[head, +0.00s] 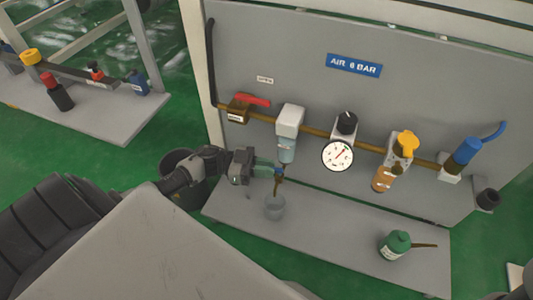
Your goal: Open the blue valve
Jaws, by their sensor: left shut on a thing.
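A small blue valve (279,171) sits under the pale blue bowl (287,150) of the white-topped filter unit on the panel. My left gripper (277,171) reaches in from the left and is shut on the blue valve. The fingers hide part of it, so its angle cannot be told. A narrow brownish strip (277,187) runs down from the valve toward a grey cup (275,209) on the shelf below. I cannot tell whether it is a spout or liquid. My right gripper is not in view.
The brass pipe carries a red lever (253,99), a round gauge (338,155), a yellow knob (407,141) and a blue connector (466,152). A green oil bottle (395,245) stands on the grey shelf (330,242). A dark bin (178,165) stands behind my left arm.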

